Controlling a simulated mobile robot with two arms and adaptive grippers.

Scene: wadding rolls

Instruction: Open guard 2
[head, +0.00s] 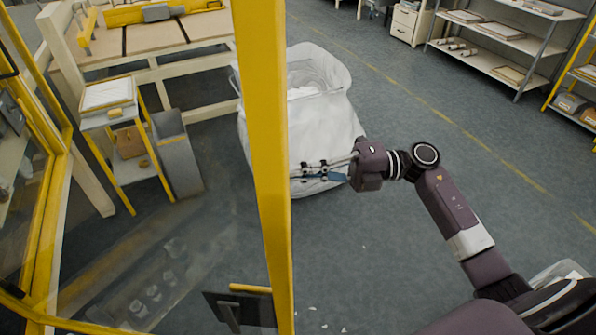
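A yellow-framed guard with clear panes fills the left of the head view; its thick upright post (264,150) runs from top to bottom. No number shows, so I cannot tell whether it is guard 2. A short yellow bar (250,289) and a dark plate (222,303) sit low beside the post. My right gripper (302,171) points left, with its fingertips close to the post's right edge in the picture. Its slim fingers look close together, and I cannot tell whether they touch. My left gripper is not in view.
A large white bag (325,115) stands behind the post and my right gripper. A grey bin (178,155) and a small yellow-legged stand (107,95) are seen beyond the clear pane. Shelves (500,65) stand at the back right. The floor (400,95) between is mostly clear.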

